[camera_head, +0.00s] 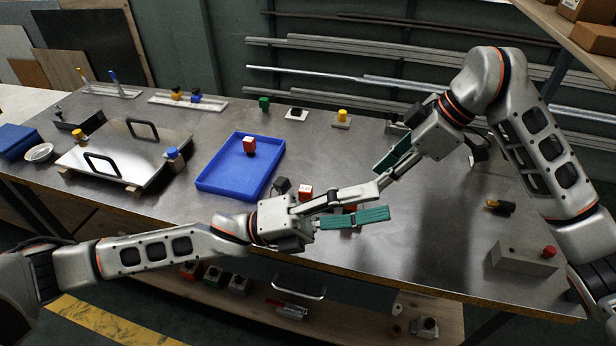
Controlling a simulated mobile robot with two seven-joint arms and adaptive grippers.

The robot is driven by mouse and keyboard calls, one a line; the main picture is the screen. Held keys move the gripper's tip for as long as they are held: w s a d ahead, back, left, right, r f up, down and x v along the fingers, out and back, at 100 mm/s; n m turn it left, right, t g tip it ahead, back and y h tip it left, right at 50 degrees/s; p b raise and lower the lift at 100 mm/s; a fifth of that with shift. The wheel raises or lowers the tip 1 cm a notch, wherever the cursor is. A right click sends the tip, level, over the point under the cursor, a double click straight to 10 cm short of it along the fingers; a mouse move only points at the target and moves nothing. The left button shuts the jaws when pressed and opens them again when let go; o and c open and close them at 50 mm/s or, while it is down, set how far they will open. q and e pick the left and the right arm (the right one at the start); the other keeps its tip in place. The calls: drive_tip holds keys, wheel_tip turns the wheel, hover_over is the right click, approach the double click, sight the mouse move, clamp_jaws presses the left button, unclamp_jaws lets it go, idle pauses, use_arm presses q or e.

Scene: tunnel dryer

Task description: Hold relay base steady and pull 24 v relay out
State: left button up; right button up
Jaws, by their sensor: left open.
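A small red and white block (305,192) stands on the bench just behind my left gripper. Another small red piece (349,207) shows between the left gripper's fingers, mostly hidden by them. I cannot tell which is the 24 V relay or its base. My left gripper (380,202) is open, low over the front of the bench, its fingers pointing right on either side of the red piece. I cannot see whether they touch it. My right gripper (383,174) points down and left, just above the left fingertips. Its fingers look apart, with nothing visible between them.
A blue tray (208,187) holding a red and white block (249,146) lies left of the grippers. A metal plate with two handles (125,152) is farther left. A grey box with a red button (524,258) stands at right. The bench between is mostly clear.

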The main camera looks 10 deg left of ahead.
sight(307, 189)
use_arm(q)
drive_tip(key=s+d+r+m+g+y, duration=0.2)
drive_tip(key=s+d+m+g, duration=0.15)
drive_tip(key=m+g, duration=0.5)
wheel_tip(307, 189, down, 9)
drive_tip(key=s+a+m+g+y, duration=0.2)
drive_tip(key=m+y, duration=0.7)
drive_tip(key=y, duration=0.2)
drive_tip(key=w+a+f+t+y, duration=0.1)
drive_tip(key=w+a+t+y, duration=0.1)
drive_tip(key=w, duration=0.4)
drive_tip(key=w+a+f+n+t+y, duration=0.1)
drive_tip(key=w+a+t+y, duration=0.2)
drive_tip(key=w+a, duration=0.4)
drive_tip(key=w+a+n+t+y, duration=0.1)
drive_tip(key=w+a+t+y, duration=0.1)
drive_tip(key=w+a+y, duration=0.2)
drive_tip(key=shift+w+a+f+t, duration=0.15)
drive_tip(key=shift+w+f, duration=0.05)
drive_tip(key=shift+w, duration=0.4)
drive_tip(key=shift+w+a+f+t, duration=0.1)
drive_tip(key=shift+w+f, duration=0.1)
drive_tip(key=shift+w, duration=0.4)
drive_tip(key=shift+w+a+f, duration=0.15)
drive_tip(key=shift+f, duration=0.4)
wheel_tip(307, 189, down, 7)
drive_tip(key=shift+r, duration=0.2)
